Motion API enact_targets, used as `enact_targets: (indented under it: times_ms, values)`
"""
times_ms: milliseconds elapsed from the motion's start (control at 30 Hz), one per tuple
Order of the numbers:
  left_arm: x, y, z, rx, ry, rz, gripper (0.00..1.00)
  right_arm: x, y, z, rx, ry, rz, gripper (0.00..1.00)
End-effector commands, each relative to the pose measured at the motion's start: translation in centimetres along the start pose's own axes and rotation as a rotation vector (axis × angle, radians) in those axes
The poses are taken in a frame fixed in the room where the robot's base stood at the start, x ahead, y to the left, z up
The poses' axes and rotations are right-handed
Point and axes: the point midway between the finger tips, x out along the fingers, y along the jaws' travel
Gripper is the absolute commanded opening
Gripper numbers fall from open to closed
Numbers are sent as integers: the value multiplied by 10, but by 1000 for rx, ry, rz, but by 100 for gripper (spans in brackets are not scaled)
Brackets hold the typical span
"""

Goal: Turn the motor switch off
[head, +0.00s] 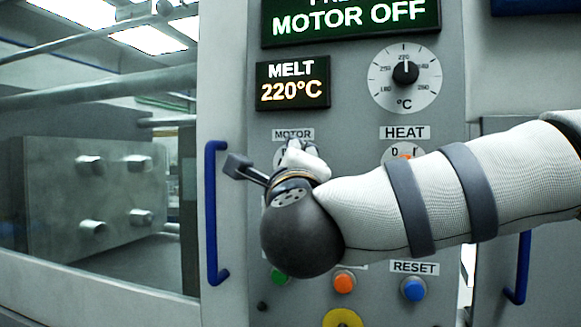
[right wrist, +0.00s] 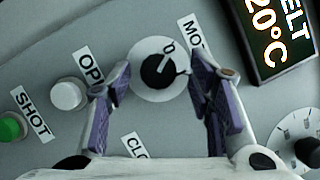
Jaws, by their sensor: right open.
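The motor switch (right wrist: 158,71) is a black knob on a round white dial in the right wrist view. Its white pointer line slants up and right, close to the "0" mark. My right gripper (right wrist: 160,78) is open, with one purple-padded finger on each side of the dial and nothing held. In the head view my right gripper (head: 306,156) is in front of the switch, under the MOTOR label (head: 293,134), and hides most of it. The display (head: 350,20) reads "MOTOR OFF"; its upper line is cut off. My left gripper is not in view.
The heat switch (head: 405,153) is partly hidden by my right arm. The temperature dial (head: 405,73) and melt display (head: 292,82) are above. Orange (head: 344,281) and blue (head: 414,288) buttons are below. A blue door handle (head: 214,212) stands at the left.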

Motion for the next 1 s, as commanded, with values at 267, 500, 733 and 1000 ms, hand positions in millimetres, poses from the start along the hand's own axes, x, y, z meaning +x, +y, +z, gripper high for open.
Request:
enact_targets:
  times_ms: [267,500,733,1000]
  values:
    - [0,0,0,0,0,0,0,-45,1,1,-1,-5,3,48]
    - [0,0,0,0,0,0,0,-103,0,1,0,-3,2,48]
    - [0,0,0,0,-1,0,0,-120,0,0,0,-1,-1,48]
    - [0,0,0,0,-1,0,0,-118,11,-5,-28,1,20,48]
